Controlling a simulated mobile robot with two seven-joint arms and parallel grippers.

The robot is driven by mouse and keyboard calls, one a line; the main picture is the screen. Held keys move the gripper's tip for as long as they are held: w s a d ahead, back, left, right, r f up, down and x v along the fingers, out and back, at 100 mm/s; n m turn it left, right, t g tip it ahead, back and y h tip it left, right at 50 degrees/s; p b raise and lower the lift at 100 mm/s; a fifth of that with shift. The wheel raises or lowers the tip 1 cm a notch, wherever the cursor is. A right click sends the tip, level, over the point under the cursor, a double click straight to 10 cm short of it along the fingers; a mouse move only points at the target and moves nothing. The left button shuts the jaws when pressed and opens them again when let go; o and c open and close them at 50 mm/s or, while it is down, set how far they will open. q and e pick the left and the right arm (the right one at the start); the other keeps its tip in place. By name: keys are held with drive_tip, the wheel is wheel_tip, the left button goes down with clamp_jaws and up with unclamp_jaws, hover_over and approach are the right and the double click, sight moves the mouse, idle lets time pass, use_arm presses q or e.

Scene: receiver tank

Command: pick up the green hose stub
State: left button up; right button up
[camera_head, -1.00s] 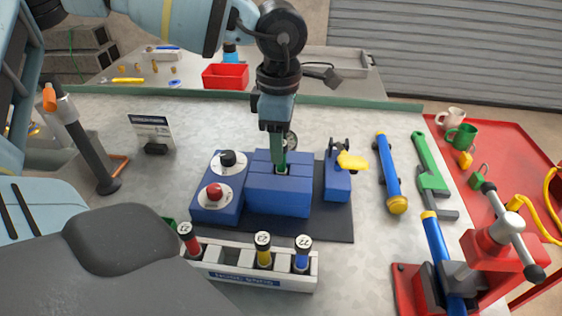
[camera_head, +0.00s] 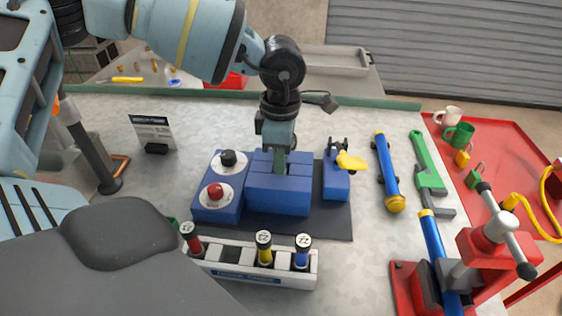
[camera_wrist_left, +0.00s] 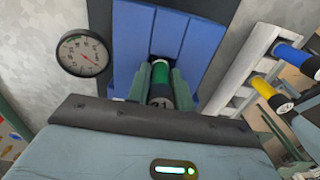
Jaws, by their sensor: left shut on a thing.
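The stub still sits within the block. My right gripper is not in view.
A round gauge (camera_wrist_left: 83,54) sits beside the block. Red and black knobs are left of it, a yellow-handled valve (camera_head: 350,161) right. In front is a white rack (camera_head: 215,266) with capped tubes. Further right are a blue tube (camera_head: 386,165), a green wrench (camera_head: 427,165) and a red vise (camera_head: 490,250).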

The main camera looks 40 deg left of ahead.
use_arm(q)
clamp_jaws()
drive_tip(key=shift+r, duration=0.1)
wheel_tip(320, 180, up, 10)
drive_tip(key=shift+f+b, duration=0.1)
drive_tip(key=shift+b, duration=0.3)
drive_tip(key=shift+s, duration=0.1)
